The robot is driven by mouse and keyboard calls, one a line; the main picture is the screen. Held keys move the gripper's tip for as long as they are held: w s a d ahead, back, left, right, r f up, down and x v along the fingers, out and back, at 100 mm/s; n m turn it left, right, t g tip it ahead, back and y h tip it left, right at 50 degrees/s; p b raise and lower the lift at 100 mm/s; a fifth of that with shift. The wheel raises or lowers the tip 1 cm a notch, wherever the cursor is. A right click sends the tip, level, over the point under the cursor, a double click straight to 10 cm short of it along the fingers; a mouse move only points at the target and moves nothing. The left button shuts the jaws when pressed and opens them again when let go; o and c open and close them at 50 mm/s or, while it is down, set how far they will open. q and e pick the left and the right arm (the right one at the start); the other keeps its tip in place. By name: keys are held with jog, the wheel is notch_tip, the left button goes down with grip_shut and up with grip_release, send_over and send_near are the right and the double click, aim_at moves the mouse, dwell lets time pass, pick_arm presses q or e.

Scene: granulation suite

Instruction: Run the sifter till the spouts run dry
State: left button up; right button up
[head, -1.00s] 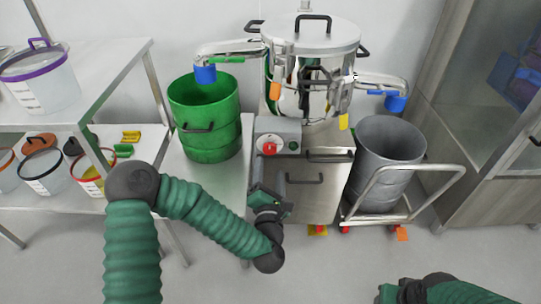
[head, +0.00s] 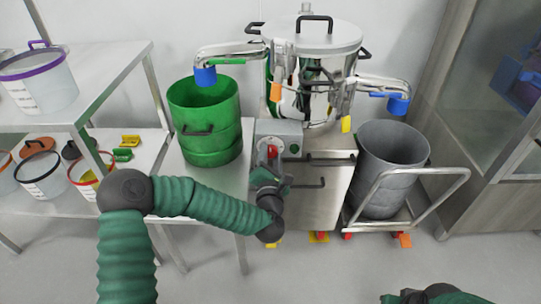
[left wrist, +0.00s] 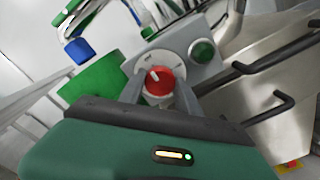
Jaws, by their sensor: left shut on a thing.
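The sifter (head: 312,40) stands at the back centre, a steel drum with a lid and two side spouts. Its control box has a red knob (head: 273,151) and a green button (head: 295,149); the left wrist view shows the red knob (left wrist: 160,80) close up. My left gripper (head: 268,163) is shut on the red knob, one finger on each side. The left spout (head: 228,48) ends in a blue sleeve over a green drum (head: 207,150). The right spout (head: 382,84) ends in a blue sleeve over a grey drum (head: 385,190). No powder flow is visible at either spout.
The grey drum rides on a wheeled trolley (head: 418,206). The green drum stands on a steel table (head: 225,185). Shelves (head: 110,75) with lidded tubs are at left. A cabinet (head: 490,120) is at right. Part of my right arm shows at the bottom right.

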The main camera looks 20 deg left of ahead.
pick_arm(q)
grip_shut()
jog(key=shift+d, duration=0.1)
